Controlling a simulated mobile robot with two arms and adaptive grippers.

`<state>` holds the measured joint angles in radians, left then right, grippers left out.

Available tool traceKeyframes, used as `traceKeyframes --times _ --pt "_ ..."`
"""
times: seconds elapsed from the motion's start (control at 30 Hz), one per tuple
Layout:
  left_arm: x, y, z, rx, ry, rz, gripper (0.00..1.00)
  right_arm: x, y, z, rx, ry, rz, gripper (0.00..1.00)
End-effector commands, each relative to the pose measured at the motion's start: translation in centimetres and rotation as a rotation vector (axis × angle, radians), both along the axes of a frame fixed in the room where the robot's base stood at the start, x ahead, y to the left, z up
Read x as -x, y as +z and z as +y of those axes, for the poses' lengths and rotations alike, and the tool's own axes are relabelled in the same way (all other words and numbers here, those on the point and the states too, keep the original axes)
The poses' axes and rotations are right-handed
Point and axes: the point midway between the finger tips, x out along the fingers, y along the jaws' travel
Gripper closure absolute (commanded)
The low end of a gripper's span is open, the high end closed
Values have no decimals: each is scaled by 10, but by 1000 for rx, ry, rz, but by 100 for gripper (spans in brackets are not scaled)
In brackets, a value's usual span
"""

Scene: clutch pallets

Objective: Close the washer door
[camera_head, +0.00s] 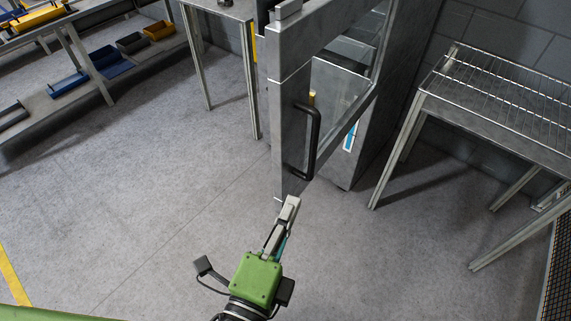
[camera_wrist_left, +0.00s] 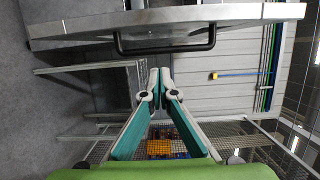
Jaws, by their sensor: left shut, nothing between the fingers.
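The washer door (camera_head: 291,130) is a grey metal panel with a window, standing open and jutting toward me in the head view. Its black bar handle (camera_head: 314,143) is upright on the face to the right of the door's near edge. My left gripper (camera_head: 290,204) is shut and empty, just below and in front of the door's near lower corner; whether it touches is unclear. In the left wrist view the door (camera_wrist_left: 240,14) and its handle (camera_wrist_left: 165,50) lie across the top, beyond the closed fingertips (camera_wrist_left: 154,74). My right gripper is not in view.
The grey washer body (camera_head: 400,75) stands behind the door. A wire-topped metal table (camera_head: 480,108) is to its right, and another metal table (camera_head: 228,10) to its left. A low shelf with bins (camera_head: 108,62) is at far left. The floor (camera_head: 160,190) at left is clear.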

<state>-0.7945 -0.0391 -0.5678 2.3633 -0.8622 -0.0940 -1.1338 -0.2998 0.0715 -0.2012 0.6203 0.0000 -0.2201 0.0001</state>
Motion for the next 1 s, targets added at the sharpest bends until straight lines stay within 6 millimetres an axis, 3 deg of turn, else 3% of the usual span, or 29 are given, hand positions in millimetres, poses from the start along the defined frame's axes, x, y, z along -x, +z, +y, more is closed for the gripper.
traceKeyframes --times 0.2,0.5,0.7,1.0 --pt "-34 4 -11 0 0 -3 100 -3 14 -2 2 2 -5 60" --pt "-83 2 -27 3 -1 -1 100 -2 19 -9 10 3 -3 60" --pt "-95 0 -1 -2 -2 2 100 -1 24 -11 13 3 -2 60" --pt "-100 -1 8 2 -1 3 100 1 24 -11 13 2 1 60"
